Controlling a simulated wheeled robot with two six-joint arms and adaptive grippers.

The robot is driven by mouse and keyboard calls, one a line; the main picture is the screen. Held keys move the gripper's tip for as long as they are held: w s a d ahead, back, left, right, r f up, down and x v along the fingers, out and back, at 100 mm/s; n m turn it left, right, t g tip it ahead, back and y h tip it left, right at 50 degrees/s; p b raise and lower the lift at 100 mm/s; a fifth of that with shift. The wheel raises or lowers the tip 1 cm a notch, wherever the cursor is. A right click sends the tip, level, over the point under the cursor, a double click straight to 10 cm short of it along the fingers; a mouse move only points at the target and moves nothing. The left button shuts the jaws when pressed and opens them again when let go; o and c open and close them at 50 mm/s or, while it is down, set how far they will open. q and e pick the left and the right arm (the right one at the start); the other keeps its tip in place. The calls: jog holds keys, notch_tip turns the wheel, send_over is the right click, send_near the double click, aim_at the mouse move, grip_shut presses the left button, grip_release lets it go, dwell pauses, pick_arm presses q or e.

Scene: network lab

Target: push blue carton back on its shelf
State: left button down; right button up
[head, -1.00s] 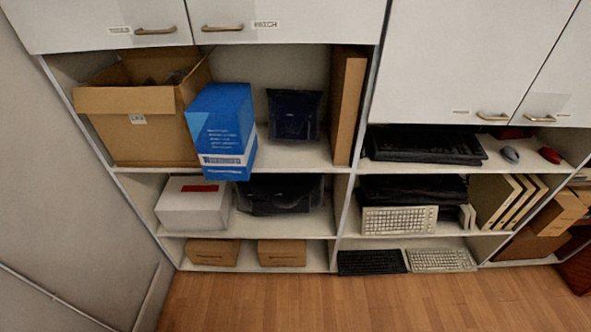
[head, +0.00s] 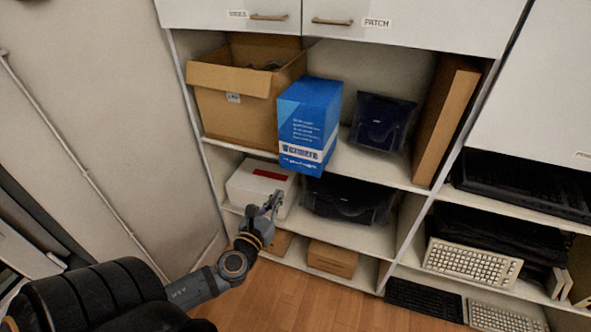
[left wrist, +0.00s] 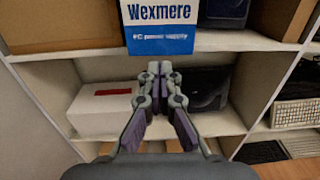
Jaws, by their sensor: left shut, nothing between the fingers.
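The blue carton (head: 310,124) stands upright on the upper open shelf (head: 368,166), and its lower front hangs out past the shelf's front edge. It is beside the open brown box. Its white and blue lower face (left wrist: 159,38) shows at the top of the left wrist view. My left gripper (head: 275,198) is shut and empty. In the head view it is below the carton, in front of the white box, and apart from the carton. Its closed fingertips (left wrist: 160,67) point at the shelves, just under the carton in the wrist view. My right gripper is not in view.
An open brown box (head: 240,112) stands left of the carton and a dark blue packet (head: 382,122) right of it. A white box (head: 258,183) and a black item (head: 347,201) lie on the shelf below. Cabinet doors (head: 400,25) close off the top. The floor in front is clear.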

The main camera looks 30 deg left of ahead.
aim_at(299, 163)
pick_arm(q)
jog(key=p+x, duration=0.2)
jog(key=x, duration=1.1)
jog(key=shift+w, duration=0.45)
